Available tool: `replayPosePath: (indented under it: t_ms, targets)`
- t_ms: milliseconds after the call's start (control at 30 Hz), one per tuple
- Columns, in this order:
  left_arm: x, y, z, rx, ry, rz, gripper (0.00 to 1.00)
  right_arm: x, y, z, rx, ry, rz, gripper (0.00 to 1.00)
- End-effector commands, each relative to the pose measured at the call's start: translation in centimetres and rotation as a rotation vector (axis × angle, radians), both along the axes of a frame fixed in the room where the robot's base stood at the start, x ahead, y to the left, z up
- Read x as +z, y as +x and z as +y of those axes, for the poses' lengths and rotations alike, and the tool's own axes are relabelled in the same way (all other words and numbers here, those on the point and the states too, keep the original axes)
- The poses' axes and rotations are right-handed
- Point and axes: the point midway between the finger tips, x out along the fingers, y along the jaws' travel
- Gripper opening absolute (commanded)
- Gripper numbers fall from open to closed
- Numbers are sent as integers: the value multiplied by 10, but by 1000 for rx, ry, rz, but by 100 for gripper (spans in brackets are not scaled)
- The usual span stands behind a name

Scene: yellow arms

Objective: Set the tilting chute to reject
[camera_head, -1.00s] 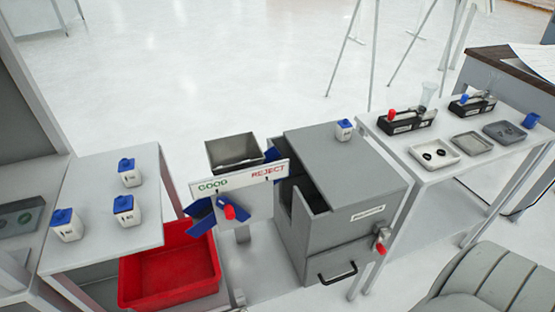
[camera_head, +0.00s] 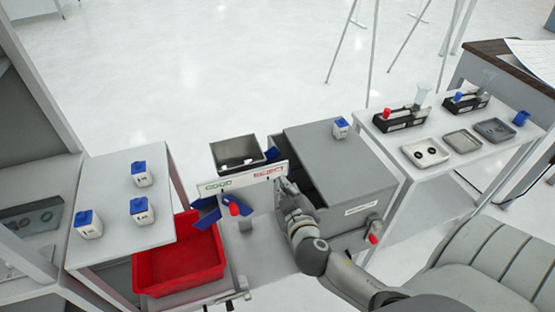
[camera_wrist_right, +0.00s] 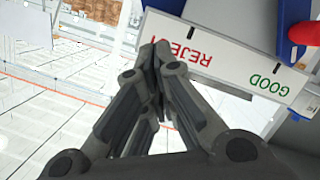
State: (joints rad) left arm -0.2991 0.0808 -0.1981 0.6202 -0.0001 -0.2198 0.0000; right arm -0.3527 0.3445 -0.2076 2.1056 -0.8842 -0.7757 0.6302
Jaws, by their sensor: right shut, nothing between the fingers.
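The tilting chute has a white sign plate (camera_head: 240,180) reading GOOD at its left and REJECT at its right. A blue chute piece (camera_head: 206,215) and a red knob (camera_head: 234,208) show below the GOOD side. The sign (camera_wrist_right: 235,60) appears upside down in the right wrist view, with the red knob (camera_wrist_right: 303,33) at its upper right. My right gripper (camera_head: 281,184) is shut and empty, with its fingertips at the REJECT end of the sign. In the wrist view its fingertips (camera_wrist_right: 154,50) are beside the word REJECT; contact is unclear. My left gripper is out of view.
A red bin (camera_head: 178,262) stands below the chute at left. A grey box (camera_head: 345,175) stands close to the right. Several white blue-capped bottles stand on the left table (camera_head: 165,226). A right table (camera_head: 400,167) holds trays and black devices.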

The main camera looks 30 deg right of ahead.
Motion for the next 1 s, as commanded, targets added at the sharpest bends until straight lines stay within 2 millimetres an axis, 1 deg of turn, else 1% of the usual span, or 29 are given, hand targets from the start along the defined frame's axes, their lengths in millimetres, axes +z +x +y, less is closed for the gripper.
replayPosePath:
  t_ms: [33, 100, 367, 533, 667, 1000]
  targets:
    - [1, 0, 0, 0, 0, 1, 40, 6, 0, 0, -2, 0, -11, 0]
    - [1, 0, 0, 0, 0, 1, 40, 10, 0, 0, -4, 0, -18, 0]
    - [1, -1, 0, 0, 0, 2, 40, 10, 0, 0, -3, 0, -18, 0]
    - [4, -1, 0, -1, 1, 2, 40, 9, 7, -2, -2, -2, -18, 0]
    - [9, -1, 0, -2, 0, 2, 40, 7, 21, -8, -3, -3, -18, 0]
    - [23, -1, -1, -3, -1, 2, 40, -4, 68, -26, -4, -3, -17, 0]
